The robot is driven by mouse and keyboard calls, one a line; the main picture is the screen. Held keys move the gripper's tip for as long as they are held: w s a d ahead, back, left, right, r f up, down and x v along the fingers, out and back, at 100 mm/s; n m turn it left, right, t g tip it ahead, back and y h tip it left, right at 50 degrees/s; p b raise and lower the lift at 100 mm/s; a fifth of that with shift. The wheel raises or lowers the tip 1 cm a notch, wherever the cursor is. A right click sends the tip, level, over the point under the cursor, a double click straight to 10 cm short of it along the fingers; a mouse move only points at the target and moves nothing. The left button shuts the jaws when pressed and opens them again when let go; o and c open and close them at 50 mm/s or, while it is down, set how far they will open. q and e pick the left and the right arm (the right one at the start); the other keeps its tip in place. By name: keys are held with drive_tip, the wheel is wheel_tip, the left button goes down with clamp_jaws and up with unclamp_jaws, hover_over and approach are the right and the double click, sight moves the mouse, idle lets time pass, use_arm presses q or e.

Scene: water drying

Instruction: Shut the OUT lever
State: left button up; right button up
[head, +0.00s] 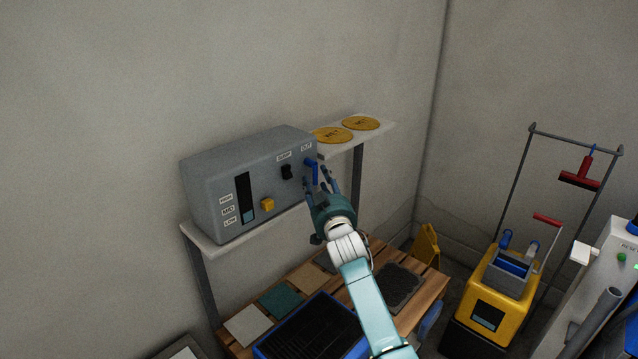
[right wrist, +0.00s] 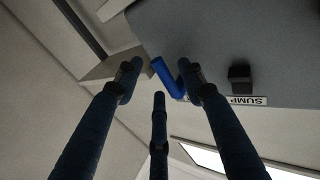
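The grey box (head: 225,185) stands on a wall shelf. Its blue OUT lever (head: 314,172) is at the front's right end, under the OUT label (head: 306,147), and appears to point downward. My right gripper (head: 319,180) is right at the lever with its fingers apart. In the right wrist view the blue lever (right wrist: 168,79) shows between and just beyond the spread fingertips (right wrist: 157,80), close to the right-hand finger. I cannot tell whether they touch. The SUMP label (right wrist: 246,101) is upside down there. My left gripper is not in view.
The black SUMP switch (head: 287,172) and yellow button (head: 267,204) are left of the lever. Two yellow discs (head: 333,135) lie on the shelf to the right. Below is a wooden slatted table (head: 425,295) with a blue tray (head: 262,351). A yellow mop bucket (head: 474,310) stands at right.

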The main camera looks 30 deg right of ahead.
drive_tip(key=shift+s, duration=0.1)
drive_tip(key=v, duration=1.1)
drive_tip(key=shift+s+a, duration=0.15)
drive_tip(key=shift+s, duration=0.25)
